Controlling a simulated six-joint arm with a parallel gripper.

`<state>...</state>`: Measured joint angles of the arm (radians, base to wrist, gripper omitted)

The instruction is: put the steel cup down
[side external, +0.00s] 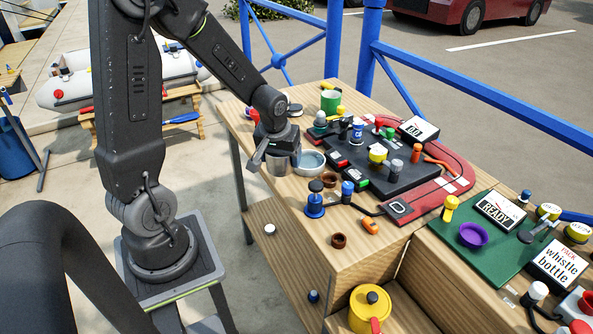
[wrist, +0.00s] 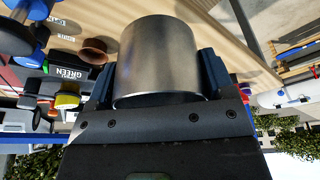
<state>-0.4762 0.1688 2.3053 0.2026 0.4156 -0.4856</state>
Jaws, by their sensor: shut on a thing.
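The steel cup (wrist: 158,55) fills the middle of the wrist view, a plain grey metal cylinder between the two dark blue fingers. My gripper (wrist: 158,78) is shut on its sides. In the side view my gripper (side external: 277,150) is at the left edge of the wooden table (side external: 300,232), and the cup (side external: 278,167) shows partly below the jaws. The cup is just left of a pale blue-grey bowl (side external: 309,162). I cannot tell whether the cup's base touches the tabletop.
Brown rings (side external: 329,180), a blue spool (side external: 315,205) and a blue bottle (side external: 347,192) stand nearby. A black panel (side external: 385,180) with coloured knobs lies behind, inside a red frame (side external: 425,205). Some bare wood shows toward the table's front left.

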